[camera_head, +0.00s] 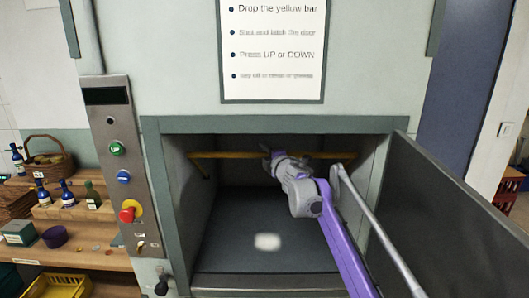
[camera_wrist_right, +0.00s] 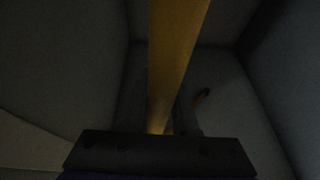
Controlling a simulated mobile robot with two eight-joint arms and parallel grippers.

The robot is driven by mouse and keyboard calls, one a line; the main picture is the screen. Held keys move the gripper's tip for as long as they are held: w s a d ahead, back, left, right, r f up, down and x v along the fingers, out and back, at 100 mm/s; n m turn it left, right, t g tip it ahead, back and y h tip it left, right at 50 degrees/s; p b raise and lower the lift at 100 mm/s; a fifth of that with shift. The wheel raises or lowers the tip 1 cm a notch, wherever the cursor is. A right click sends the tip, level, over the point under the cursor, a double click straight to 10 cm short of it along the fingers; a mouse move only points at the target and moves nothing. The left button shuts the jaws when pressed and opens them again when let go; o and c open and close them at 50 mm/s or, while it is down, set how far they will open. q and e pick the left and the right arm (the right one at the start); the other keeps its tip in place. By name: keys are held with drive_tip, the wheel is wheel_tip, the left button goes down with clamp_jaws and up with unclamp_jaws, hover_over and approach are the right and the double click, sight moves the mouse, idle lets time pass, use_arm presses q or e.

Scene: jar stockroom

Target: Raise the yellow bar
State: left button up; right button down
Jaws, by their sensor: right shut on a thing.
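The yellow bar (camera_head: 232,155) runs across the upper part of the open lift compartment (camera_head: 262,230), with a bent piece going down at its left end. My right gripper (camera_head: 271,160) is at the bar's middle, its arm reaching in from the lower right. In the right wrist view the yellow bar (camera_wrist_right: 176,62) passes between the jaws of my right gripper (camera_wrist_right: 160,120), which are shut on it. The gripper hides a short length of the bar. My left gripper is in neither view.
The dark door (camera_head: 450,215) stands open at the right of the compartment. A control panel (camera_head: 122,170) with green, blue and red buttons is on the left. A sign (camera_head: 272,50) hangs above. Shelves (camera_head: 75,230) with bottles and baskets stand far left. The compartment floor looks empty.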

drive_tip(key=shift+f, duration=0.15)
idle(0.8)
drive_tip(key=c, duration=1)
unclamp_jaws()
drive_tip(key=shift+w, duration=0.15)
drive_tip(key=o, duration=0.3)
drive_tip(key=shift+w+f, duration=0.15)
drive_tip(key=shift+w, duration=0.05)
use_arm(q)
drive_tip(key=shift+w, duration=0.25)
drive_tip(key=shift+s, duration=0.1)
use_arm(e)
drive_tip(key=shift+s, duration=0.15)
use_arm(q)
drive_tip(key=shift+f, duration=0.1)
use_arm(e)
drive_tip(key=shift+s, duration=0.1)
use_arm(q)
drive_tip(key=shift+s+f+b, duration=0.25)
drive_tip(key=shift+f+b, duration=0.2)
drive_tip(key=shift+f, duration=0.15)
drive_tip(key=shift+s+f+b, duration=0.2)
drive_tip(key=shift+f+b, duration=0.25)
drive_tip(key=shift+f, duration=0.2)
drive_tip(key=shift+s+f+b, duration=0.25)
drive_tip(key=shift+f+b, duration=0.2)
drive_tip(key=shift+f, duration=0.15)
use_arm(e)
drive_tip(key=shift+v, duration=5.35)
